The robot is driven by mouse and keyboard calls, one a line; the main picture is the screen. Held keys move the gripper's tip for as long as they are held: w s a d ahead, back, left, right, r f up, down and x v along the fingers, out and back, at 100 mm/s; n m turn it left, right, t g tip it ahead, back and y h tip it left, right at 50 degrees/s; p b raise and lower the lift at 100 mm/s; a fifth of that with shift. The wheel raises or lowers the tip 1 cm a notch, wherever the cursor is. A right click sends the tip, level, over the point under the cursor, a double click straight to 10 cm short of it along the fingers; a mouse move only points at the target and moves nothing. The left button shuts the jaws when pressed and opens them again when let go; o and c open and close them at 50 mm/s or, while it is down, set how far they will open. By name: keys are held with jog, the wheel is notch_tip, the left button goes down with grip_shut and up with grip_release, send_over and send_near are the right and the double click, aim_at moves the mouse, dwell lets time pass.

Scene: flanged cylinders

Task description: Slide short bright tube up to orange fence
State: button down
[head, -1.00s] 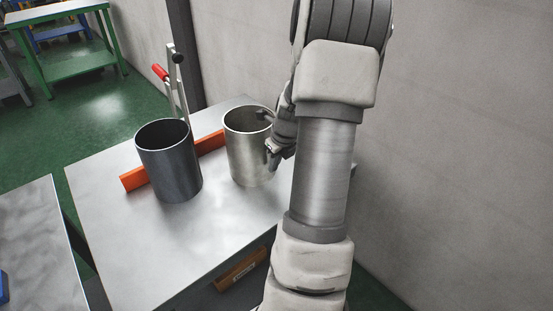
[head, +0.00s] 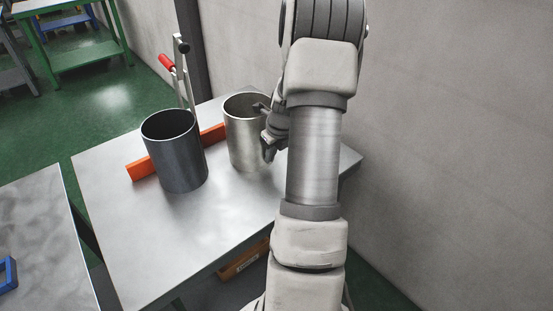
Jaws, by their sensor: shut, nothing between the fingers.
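The short bright tube (head: 243,143), open-topped silvery metal, stands upright on the grey metal table. The orange fence (head: 143,170) is a low bar running behind the dark tube (head: 174,155) to the bright tube's left side. I cannot tell whether the bright tube touches the fence. My gripper (head: 267,148) is at the bright tube's right side, shut and holding nothing. A grey part of it shows at the tube's right rim. Contact with the tube wall is unclear, and my arm hides part of the gripper.
The dark tube stands upright left of the bright tube, in front of the fence. A clamp with a red handle (head: 167,62) rises behind the fence. The table's front area (head: 185,235) is clear. A grey wall (head: 440,140) stands to the right.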

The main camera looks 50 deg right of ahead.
jog(key=w, duration=0.2)
jog(key=w+p, duration=0.1)
jog(key=w, duration=0.1)
jog(key=w+p, duration=0.1)
jog(key=w, duration=0.1)
jog(key=shift+w+d+r, duration=0.1)
jog(key=shift+w+d, duration=0.2)
jog(key=shift+w, duration=0.25)
